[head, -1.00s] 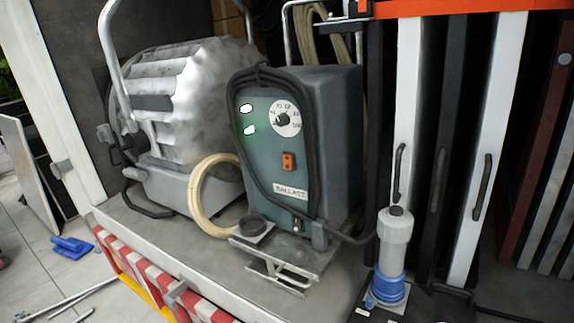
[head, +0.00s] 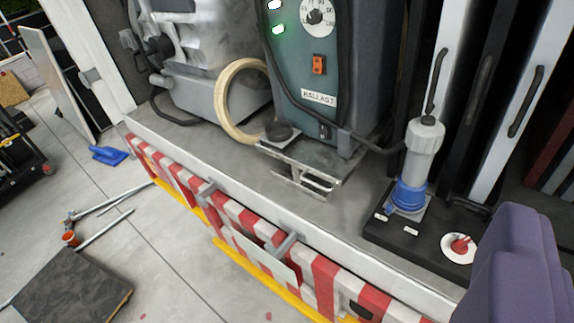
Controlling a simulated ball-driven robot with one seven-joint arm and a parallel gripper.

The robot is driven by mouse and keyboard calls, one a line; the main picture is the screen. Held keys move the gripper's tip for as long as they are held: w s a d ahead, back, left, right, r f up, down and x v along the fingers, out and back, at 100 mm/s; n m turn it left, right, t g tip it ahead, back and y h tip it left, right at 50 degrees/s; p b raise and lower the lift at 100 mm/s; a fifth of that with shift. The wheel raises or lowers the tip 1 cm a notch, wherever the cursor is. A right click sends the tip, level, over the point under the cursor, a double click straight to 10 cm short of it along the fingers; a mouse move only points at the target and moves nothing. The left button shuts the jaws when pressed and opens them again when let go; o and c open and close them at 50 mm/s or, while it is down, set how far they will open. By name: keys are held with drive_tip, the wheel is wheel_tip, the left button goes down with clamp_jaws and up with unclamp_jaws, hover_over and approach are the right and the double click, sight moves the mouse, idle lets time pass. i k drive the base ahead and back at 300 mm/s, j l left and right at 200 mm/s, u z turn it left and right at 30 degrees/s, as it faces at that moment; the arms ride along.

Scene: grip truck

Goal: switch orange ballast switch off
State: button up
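The orange ballast switch (head: 319,65) is a small rocker on the teal front panel of the ballast box (head: 292,58). It sits below the dial and above the BALLAST label. Nothing covers it. Two lamps on the panel, a white one at the picture's top edge and a green one (head: 278,29), are lit. I cannot tell the rocker's tilt at this size. A purple rounded part, which looks like mine, stands at the lower right, well away from the switch. No gripper fingers show.
A dial (head: 318,16) sits above the switch, and a black cable runs around the panel. A grey-and-blue connector (head: 420,150) is at the right. A red-white striped edge (head: 240,215) borders the truck bed.

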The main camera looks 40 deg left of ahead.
sight(317, 63)
drive_tip(key=i+j, duration=0.15)
drive_tip(key=i, duration=0.3)
drive_tip(key=i+j, duration=0.1)
drive_tip(key=i, duration=0.35)
drive_tip(key=i+j, duration=0.15)
drive_tip(key=i, duration=0.3)
